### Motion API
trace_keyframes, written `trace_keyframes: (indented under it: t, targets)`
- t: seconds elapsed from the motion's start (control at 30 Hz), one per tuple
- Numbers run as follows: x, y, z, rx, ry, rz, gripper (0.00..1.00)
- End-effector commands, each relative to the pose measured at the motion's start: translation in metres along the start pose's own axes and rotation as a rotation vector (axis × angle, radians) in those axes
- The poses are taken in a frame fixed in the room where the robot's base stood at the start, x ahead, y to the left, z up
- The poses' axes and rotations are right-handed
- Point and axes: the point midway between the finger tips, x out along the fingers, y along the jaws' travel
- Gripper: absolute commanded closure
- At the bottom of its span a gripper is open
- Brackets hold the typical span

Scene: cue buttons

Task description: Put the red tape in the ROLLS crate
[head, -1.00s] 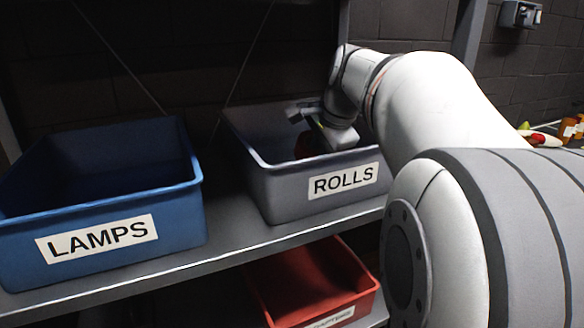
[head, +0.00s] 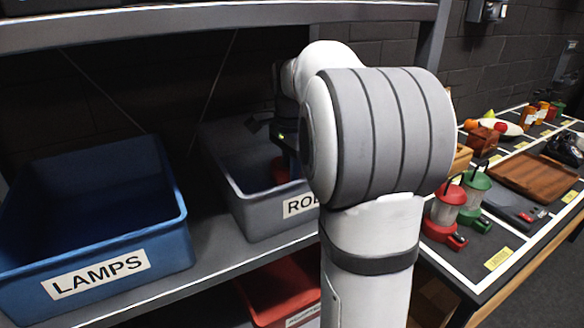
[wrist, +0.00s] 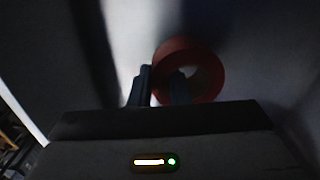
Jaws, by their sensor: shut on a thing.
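The red tape (wrist: 172,57) is a red ring in the wrist view. My gripper (wrist: 160,84) is shut on its wall, with one finger outside the ring and the other in its hole. In the head view, a small part of the red tape (head: 279,171) shows inside the grey ROLLS crate (head: 262,216), below my gripper (head: 284,150). My arm hides the crate's right side and part of its label. Whether the tape touches the crate floor I cannot tell.
A blue LAMPS crate (head: 110,238) stands to the left on the same shelf (head: 200,262). A red crate (head: 280,290) is on the level below. A table (head: 480,262) at the right holds red and green lanterns, a wooden tray (head: 535,176) and other items.

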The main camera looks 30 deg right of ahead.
Motion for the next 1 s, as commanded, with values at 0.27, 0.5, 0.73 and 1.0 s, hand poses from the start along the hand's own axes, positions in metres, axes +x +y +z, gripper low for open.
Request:
trace_keyframes:
  t: [0.27, 0.5, 0.73, 1.0]
  targets:
    - [0.029, 0.001, -0.001, 0.003, 0.0, -0.006, 1.0]
    - [0.028, 0.001, -0.001, 0.003, 0.0, -0.006, 1.0]
    - [0.031, 0.001, -0.001, 0.004, 0.0, -0.007, 0.82]
    - [0.03, 0.001, -0.002, 0.004, 0.0, -0.006, 0.62]
